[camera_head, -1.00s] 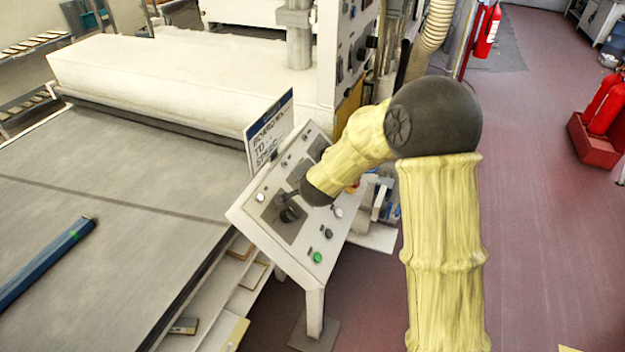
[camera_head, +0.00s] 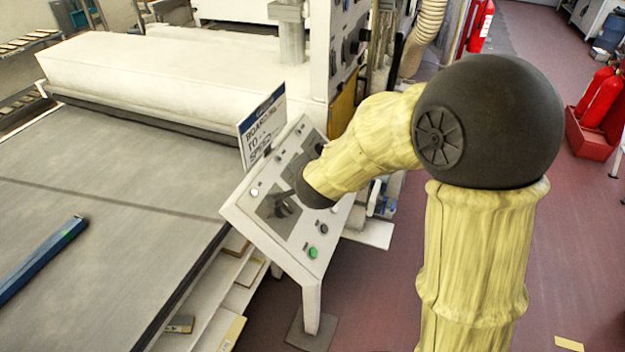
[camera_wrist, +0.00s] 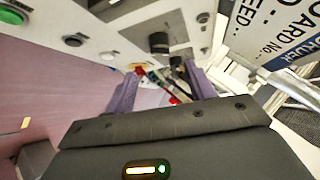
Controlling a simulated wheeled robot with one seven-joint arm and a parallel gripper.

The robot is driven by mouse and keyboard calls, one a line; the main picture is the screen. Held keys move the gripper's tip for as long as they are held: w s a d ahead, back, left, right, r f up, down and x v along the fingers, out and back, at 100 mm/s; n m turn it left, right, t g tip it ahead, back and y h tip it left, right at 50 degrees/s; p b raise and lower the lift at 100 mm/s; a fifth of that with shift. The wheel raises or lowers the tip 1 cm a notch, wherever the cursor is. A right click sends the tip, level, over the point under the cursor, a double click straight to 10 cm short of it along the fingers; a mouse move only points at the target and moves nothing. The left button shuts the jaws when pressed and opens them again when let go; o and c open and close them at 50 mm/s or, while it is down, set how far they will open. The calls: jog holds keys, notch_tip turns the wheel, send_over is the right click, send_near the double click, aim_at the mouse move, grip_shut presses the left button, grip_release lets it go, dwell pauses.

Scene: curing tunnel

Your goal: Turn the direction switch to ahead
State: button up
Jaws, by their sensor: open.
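The sloping white control panel (camera_head: 234,212) stands beside the conveyor in the head view, with dark knobs on grey plates. The wrist view shows a black knob (camera_wrist: 158,43) on a grey plate, just beyond my gripper (camera_wrist: 163,70). The purple fingers are apart, one on each side of the view's middle, with no object visibly held. I cannot read labels, so I cannot tell which knob is the direction switch or where it points. In the head view my arm's dark wrist covers part of the panel, and contact between fingers and knob cannot be told.
A green button (camera_head: 312,253) sits low on the panel. A sign board (camera_head: 262,125) stands at its back edge and is close on the right in the wrist view. The conveyor (camera_head: 110,240) lies left. Red fire extinguishers (camera_head: 601,98) stand far right, with open floor between.

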jog(key=p+v, duration=0.1)
jog(key=v, duration=0.7)
jog(key=s+d+f+n+g, duration=0.3)
jog(key=s+d+f+n, duration=0.1)
jog(key=d, duration=0.4)
jog(key=s+d+f+n+g+h, duration=0.1)
jog(key=s+d+f+n+g, duration=0.3)
jog(key=s+d, duration=0.4)
jog(key=shift+s+d+f+n+g, duration=0.35)
jog(key=shift+d+n, duration=0.15)
jog(key=shift+n, duration=0.4)
